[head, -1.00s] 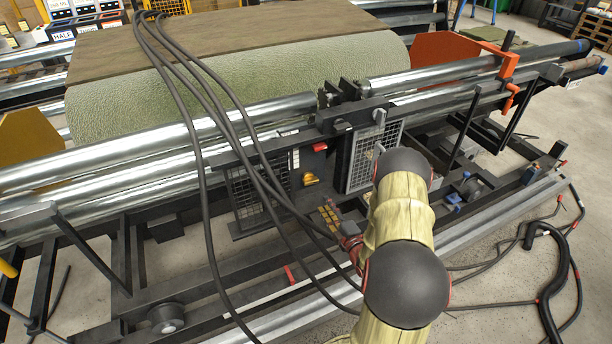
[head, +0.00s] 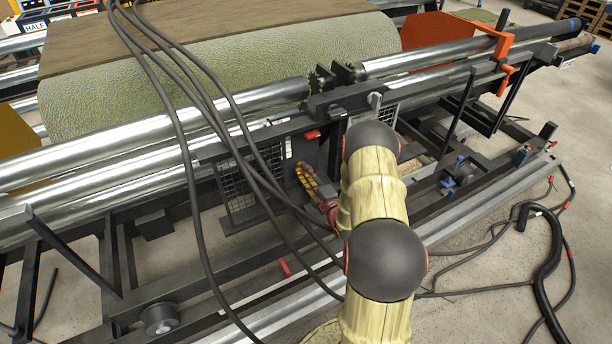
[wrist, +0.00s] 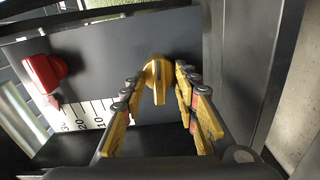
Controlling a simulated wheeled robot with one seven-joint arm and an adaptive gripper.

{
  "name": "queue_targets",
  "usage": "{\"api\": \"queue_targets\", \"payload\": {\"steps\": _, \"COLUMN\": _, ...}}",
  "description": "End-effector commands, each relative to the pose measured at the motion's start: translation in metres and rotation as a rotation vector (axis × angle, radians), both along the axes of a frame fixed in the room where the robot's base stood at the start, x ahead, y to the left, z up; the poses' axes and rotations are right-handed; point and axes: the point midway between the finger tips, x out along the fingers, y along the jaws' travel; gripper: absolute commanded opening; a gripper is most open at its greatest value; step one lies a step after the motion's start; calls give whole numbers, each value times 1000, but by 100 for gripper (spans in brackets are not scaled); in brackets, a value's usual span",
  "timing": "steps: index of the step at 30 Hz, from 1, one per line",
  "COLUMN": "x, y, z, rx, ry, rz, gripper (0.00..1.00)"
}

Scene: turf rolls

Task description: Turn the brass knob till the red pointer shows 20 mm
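The brass knob (wrist: 157,80) sits on a dark panel (wrist: 115,55) in the wrist view. My gripper (wrist: 159,76) is open, with yellow fingers on either side of the knob; I cannot tell whether either touches it. A red part that looks like the pointer (wrist: 43,73) is at the left, with its lower end near the left part of a white scale (wrist: 95,113). The marks 10, 20 and 30 show, partly cut off; the exact reading is unclear. In the head view, my gripper (head: 312,186) is at the panel and hides the knob, below a red part (head: 312,135).
Black cables (head: 205,100) hang in front of the frame. Steel rollers (head: 160,125) and a green turf roll (head: 230,70) lie behind. A mesh guard (head: 240,190) stands left of the panel. In the wrist view, a dark upright (wrist: 240,60) is close on the right.

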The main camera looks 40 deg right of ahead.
Motion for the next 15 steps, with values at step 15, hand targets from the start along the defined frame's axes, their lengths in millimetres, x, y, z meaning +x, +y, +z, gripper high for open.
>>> {"api": "queue_targets", "payload": {"steps": 15, "x": 1, "y": 0, "z": 1, "rx": 0, "ry": 0, "rz": 0, "gripper": 14}}
